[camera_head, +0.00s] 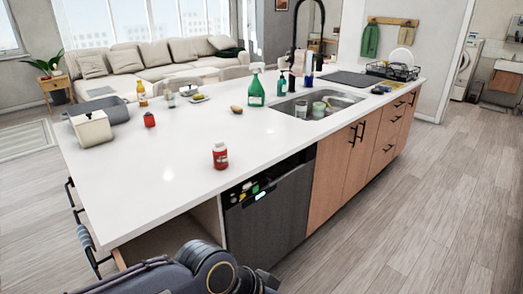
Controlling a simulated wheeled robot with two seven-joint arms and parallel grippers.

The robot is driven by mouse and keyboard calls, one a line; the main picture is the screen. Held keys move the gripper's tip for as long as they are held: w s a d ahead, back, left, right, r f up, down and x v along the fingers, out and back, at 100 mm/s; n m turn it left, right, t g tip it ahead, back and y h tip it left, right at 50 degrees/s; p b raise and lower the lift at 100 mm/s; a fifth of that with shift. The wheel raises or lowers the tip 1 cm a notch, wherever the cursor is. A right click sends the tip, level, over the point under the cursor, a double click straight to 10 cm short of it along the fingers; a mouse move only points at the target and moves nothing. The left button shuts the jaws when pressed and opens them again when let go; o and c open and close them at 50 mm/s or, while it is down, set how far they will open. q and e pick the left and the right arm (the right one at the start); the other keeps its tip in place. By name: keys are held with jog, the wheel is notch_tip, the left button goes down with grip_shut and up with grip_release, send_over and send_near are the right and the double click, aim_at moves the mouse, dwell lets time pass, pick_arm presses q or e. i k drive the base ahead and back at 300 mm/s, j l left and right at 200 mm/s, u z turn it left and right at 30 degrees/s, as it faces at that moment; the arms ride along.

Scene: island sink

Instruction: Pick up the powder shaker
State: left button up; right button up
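A small red container with a white label (220,156) stands upright near the front edge of the white island counter (150,172), above the dishwasher. It looks like the powder shaker, but its lettering is too small to read. A smaller red container (150,119) stands farther back to the left. Part of my own dark grey arm shows at the bottom edge, below the counter and apart from both. Neither gripper shows in the view.
A green spray bottle (256,87) and a brown oval item (236,109) are behind. A sink (310,104) with a tall black faucet is to the right. A cream box (92,128) sits far left. Counter around the labelled container is clear. The dishwasher (268,212) is below.

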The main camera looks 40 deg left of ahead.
aim_at(220, 159)
jog(key=i+u, duration=0.25)
jog(key=i, duration=0.2)
jog(key=i+l+u, duration=0.25)
jog(key=i, duration=0.2)
jog(key=i+u, duration=0.15)
jog(key=u, duration=0.3)
jog(key=i+l+u, duration=0.1)
jog(key=u, duration=0.35)
jog(key=i+l+u, duration=0.15)
jog(key=u, duration=0.25)
jog(key=i+l+u, duration=0.2)
jog(key=u, duration=0.25)
jog(key=i+l+u, duration=0.15)
jog(key=u, duration=0.3)
jog(key=i+l+u, duration=0.15)
jog(key=u, duration=0.35)
jog(key=i+l+u, duration=0.15)
jog(key=l+u, duration=0.15)
jog(key=u, duration=0.15)
jog(key=i+l+u, duration=0.1)
jog(key=l+u, duration=0.15)
jog(key=u, duration=0.2)
jog(key=l+u, duration=0.3)
jog(key=u, duration=0.15)
